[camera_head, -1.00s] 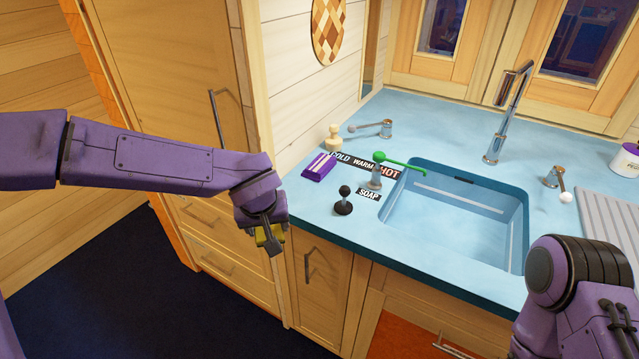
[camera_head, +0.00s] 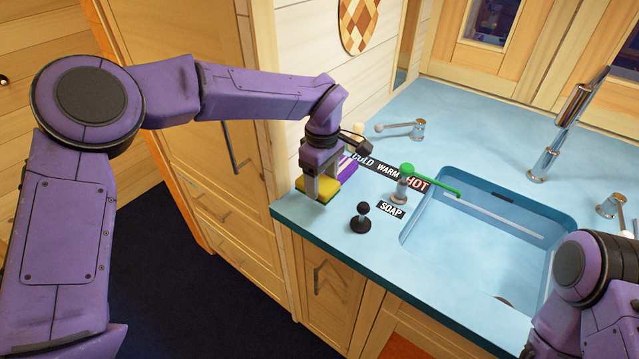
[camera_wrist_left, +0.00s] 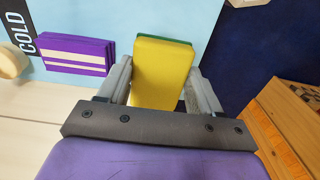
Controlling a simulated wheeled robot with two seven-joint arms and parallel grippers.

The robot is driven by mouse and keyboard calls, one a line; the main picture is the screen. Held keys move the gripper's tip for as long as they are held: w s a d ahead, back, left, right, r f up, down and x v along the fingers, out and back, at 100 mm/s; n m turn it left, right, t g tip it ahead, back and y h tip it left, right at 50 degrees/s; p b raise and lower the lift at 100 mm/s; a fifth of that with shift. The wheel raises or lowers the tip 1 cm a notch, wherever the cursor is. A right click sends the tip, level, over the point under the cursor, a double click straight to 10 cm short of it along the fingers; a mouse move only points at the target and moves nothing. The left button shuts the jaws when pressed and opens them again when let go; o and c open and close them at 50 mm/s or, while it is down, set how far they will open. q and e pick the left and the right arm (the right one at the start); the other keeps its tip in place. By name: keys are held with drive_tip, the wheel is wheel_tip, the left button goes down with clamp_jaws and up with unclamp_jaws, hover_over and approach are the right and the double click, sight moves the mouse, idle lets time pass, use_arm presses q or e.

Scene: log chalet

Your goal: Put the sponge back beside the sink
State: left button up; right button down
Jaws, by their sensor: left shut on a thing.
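A yellow sponge with a green layer (camera_head: 331,183) is held in my left gripper (camera_head: 321,190). In the left wrist view the sponge (camera_wrist_left: 163,66) sits between the two grey fingers (camera_wrist_left: 158,85), which are shut on it. The sponge is over the left end of the blue counter (camera_head: 304,211), near its front edge; I cannot tell whether it touches the counter. The sink (camera_head: 490,245) is to the right. My right arm shows at the lower right, but its gripper is out of the picture.
A purple striped packet (camera_wrist_left: 75,52) lies beside the sponge, partly hidden in the head view. A wall closes off the left.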

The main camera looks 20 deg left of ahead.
use_arm(q)
drive_tip(key=shift+w+a+f, duration=0.4)
drive_tip(key=shift+w+f, duration=0.2)
drive_tip(key=shift+f, duration=0.2)
drive_tip(key=f, duration=0.1)
drive_tip(key=f+p, duration=0.1)
drive_tip(key=f, duration=0.1)
drive_tip(key=shift+w+a+f, duration=0.15)
drive_tip(key=shift+a+f, duration=0.05)
drive_tip(key=shift+f, duration=0.1)
drive_tip(key=shift+w+f, duration=0.15)
drive_tip(key=o, duration=1)
wheel_tip(320, 180, up, 12)
drive_tip(key=shift+r+b, duration=0.1)
drive_tip(key=shift+b, duration=0.6)
